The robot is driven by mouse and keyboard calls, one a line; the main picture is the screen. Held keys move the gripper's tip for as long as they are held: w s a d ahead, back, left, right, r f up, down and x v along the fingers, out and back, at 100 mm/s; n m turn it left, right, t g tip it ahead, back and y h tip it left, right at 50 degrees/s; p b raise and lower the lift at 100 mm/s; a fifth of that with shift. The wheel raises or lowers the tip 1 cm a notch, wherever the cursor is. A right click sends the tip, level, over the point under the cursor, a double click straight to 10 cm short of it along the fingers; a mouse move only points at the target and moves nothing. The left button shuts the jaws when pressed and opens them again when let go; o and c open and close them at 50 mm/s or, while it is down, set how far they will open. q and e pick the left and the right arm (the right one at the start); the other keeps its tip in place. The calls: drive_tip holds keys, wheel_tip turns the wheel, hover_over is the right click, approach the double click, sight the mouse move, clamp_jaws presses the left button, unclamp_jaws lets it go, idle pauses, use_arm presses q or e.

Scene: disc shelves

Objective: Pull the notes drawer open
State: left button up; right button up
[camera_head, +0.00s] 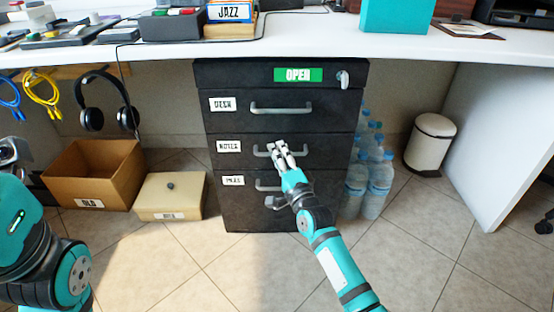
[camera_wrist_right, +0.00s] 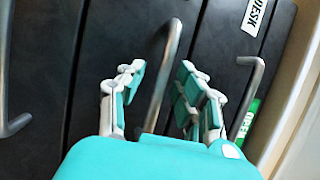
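The notes drawer (camera_head: 228,160) is the second drawer down in a black cabinet under the desk, with a white "NOTES" label. Its front looks flush with the others. In the right wrist view, the open fingers of my right gripper (camera_wrist_right: 160,85) stand on either side of the notes handle (camera_wrist_right: 167,65), with gaps visible. Part of my left arm shows at the left edge of the head view; its gripper is out of view.
The desk drawer handle (camera_head: 281,110) is above and the lowest drawer's handle (camera_head: 266,187) below. Water bottles (camera_head: 379,180) and a bin (camera_head: 430,143) stand right; a cardboard box (camera_head: 95,172) and beige box (camera_head: 170,197) stand left.

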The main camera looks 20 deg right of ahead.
drive_tip(key=shift+w+r, duration=0.1)
drive_tip(key=shift+w, duration=0.25)
drive_tip(key=shift+c, duration=0.4)
clamp_jaws()
